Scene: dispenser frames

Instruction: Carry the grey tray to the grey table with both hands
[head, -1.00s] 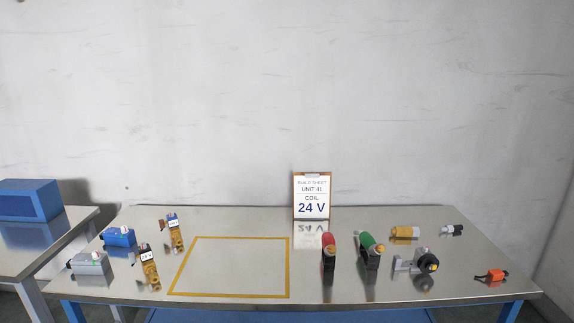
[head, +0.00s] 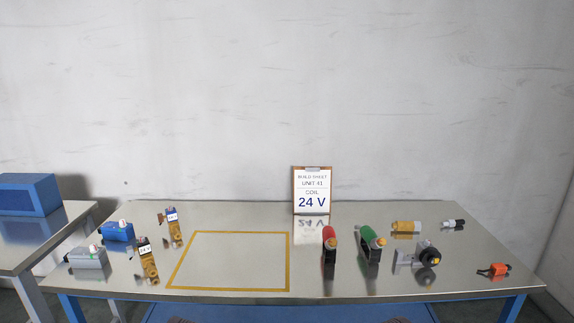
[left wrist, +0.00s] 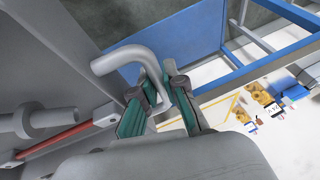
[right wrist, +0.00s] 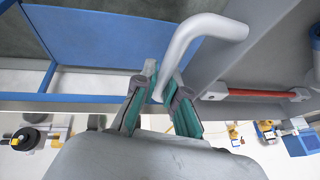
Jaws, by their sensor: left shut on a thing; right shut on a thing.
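The grey tray shows only by its handles and close grey surfaces in the wrist views; its whole shape is out of the head view. In the left wrist view, my left gripper (left wrist: 164,86) is shut on a bent grey tube handle (left wrist: 126,57). In the right wrist view, my right gripper (right wrist: 162,84) is shut on the matching handle (right wrist: 205,33). The grey table (head: 370,286) stands ahead with a shiny top and blue legs. A yellow outlined rectangle (head: 289,262) marks a bare area left of its middle.
A build sheet stand (head: 312,191) reads 24 V at the table's back. Several small parts lie left and right of the outline, including a red-capped part (head: 328,240) near its right side. A second table with a blue box (head: 27,195) stands at far left. A wall is behind.

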